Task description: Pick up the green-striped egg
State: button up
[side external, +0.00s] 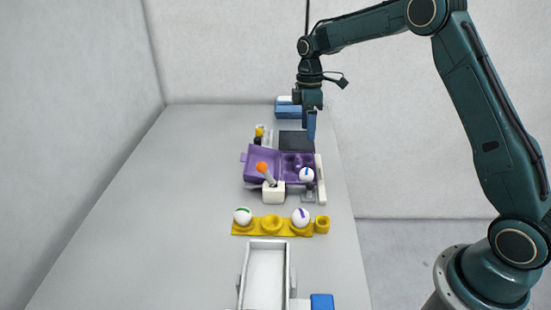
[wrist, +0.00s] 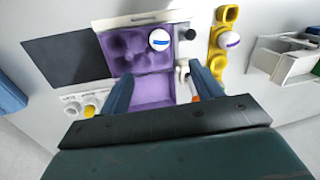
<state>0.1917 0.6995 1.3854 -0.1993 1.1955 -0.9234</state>
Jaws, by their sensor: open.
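The green-striped egg (side external: 242,215) is white with a green mark and sits in the left end of the yellow egg holder (side external: 271,230) in the side view. My gripper (side external: 311,124) is open and empty, high above the far part of the table, well beyond the yellow holder. In the wrist view its two fingers (wrist: 162,80) are spread apart over the purple carton (wrist: 154,88). A purple-striped egg (side external: 301,217) sits at the right of the same holder, with an empty cup between the two eggs.
A white block with an orange-topped stick (side external: 273,192) stands between carton and holder. A white tray (side external: 265,272) and blue block (side external: 322,301) are nearest. The table's left is clear.

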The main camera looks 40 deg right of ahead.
jog(key=shift+c, duration=0.3)
jog(key=c, duration=0.3)
jog(key=shift+c, duration=0.2)
jog(key=n+t, duration=0.2)
jog(key=n, duration=1.6)
send_over(245, 209)
jog(key=d, duration=0.2)
jog(key=shift+f+y, duration=0.2)
jog(key=shift+y, duration=0.2)
jog(key=shift+f, duration=0.1)
jog(key=shift+a+f, duration=0.2)
jog(key=shift+f, duration=1.2)
jog(key=shift+a+f, duration=0.25)
jog(key=shift+f, duration=1.1)
jog(key=shift+a+f, duration=0.2)
jog(key=shift+f, duration=1.2)
